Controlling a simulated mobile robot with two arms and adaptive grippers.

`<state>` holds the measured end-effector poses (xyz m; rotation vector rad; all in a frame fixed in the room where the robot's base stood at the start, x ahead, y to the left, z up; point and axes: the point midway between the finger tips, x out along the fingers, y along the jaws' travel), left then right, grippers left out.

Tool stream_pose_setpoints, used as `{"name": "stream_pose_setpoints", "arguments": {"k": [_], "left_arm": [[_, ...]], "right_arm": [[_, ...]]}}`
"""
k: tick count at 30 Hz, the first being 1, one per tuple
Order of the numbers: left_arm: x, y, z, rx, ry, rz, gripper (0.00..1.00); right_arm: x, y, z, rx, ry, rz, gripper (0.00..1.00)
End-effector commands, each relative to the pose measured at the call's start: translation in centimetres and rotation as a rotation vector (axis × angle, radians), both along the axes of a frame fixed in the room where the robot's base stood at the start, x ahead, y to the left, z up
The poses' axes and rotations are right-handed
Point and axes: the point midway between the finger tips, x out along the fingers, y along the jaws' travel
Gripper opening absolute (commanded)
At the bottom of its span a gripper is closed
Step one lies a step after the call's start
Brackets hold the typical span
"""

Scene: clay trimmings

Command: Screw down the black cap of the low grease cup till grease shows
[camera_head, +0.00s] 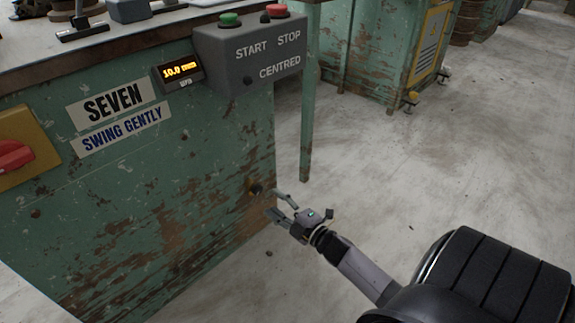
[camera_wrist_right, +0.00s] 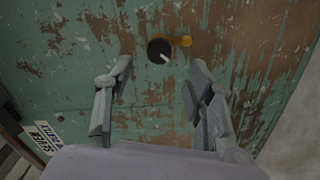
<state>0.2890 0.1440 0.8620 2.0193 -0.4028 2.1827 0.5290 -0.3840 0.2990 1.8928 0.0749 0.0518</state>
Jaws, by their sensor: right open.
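The low grease cup's black cap (camera_head: 256,189) is on the green, rust-worn cabinet side, low near its right edge. My right gripper (camera_head: 281,205) is open and empty, just beside the cap in the head view. In the wrist view its fingers (camera_wrist_right: 158,95) stand apart, with the cap beyond the tips and between them; no contact shows. No grease can be made out. My left gripper is not in view.
A table leg (camera_head: 307,120) stands behind. The floor at right is clear.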

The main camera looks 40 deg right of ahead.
Motion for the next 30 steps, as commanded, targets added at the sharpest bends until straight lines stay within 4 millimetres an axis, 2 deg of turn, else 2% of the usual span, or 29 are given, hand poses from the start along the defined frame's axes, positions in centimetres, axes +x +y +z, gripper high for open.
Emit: {"name": "stream_pose_setpoints", "arguments": {"k": [3, 9, 27, 30], "left_arm": [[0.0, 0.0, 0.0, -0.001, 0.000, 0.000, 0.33], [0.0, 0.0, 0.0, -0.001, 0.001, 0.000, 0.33], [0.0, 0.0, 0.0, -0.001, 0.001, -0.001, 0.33], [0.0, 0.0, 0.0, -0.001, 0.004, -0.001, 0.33]], "right_arm": [[-2.4, -0.2, -0.1, 0.000, 0.002, 0.001, 0.49], [-4.5, -0.3, 0.0, 0.001, -0.001, 0.000, 0.49], [-4.8, -0.4, 0.0, 0.000, -0.001, 0.000, 0.49], [-4.7, 0.1, 0.5, 0.011, -0.010, 0.008, 0.49]]}}
